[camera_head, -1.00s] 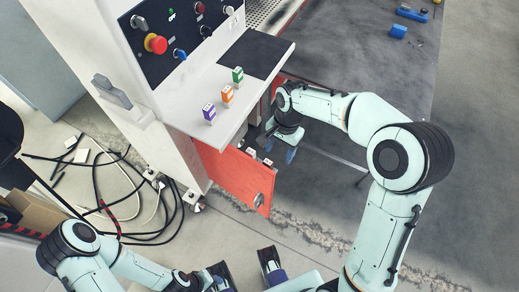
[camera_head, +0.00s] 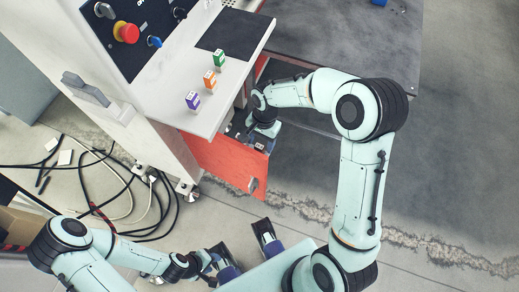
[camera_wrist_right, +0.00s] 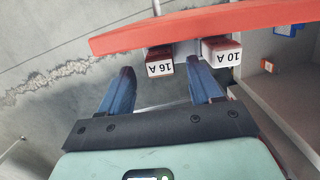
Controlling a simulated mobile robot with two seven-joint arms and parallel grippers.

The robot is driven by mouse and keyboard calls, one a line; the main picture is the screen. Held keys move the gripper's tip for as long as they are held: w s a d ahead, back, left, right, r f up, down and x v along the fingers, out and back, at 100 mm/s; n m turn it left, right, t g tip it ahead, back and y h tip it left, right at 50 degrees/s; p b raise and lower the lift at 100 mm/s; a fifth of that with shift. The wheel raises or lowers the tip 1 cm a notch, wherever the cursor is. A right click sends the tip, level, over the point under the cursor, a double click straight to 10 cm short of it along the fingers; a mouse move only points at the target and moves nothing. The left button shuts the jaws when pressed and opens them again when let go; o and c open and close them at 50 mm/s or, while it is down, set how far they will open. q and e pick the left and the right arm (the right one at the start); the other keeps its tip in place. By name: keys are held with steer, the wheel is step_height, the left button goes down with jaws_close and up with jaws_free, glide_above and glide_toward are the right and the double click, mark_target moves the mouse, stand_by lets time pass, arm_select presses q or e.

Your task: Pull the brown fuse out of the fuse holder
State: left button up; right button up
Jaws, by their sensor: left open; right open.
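In the right wrist view two fuses hang by the red panel (camera_wrist_right: 200,27), with white label faces: one marked 16 A (camera_wrist_right: 159,66) and one marked 10 A (camera_wrist_right: 222,52). Both have dark reddish-brown sides, so I cannot tell which is the brown one. My right gripper (camera_wrist_right: 160,70) is open, its blue fingertips either side of the 16 A fuse, closer on the right; contact is unclear. The fuse holder is mostly hidden. In the head view my right gripper (camera_head: 258,142) is beside the red panel, below the shelf. My left gripper (camera_head: 240,244) is open and empty, low in the picture.
A white shelf (camera_head: 175,105) carries purple (camera_head: 192,100), orange (camera_head: 209,80) and green (camera_head: 219,59) blocks above the right gripper. A control panel with a red button (camera_head: 126,32) stands behind. Cables (camera_head: 100,190) lie on the floor at left. A dark table (camera_head: 340,35) is at upper right.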

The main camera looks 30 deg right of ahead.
mark_target(260, 145)
steer(key=f, duration=0.4)
steer(key=shift+s+a, duration=0.2)
steer(key=shift+a, duration=0.2)
steer(key=shift+r, duration=0.1)
steer(key=c, duration=1)
steer(key=shift+c, duration=0.2)
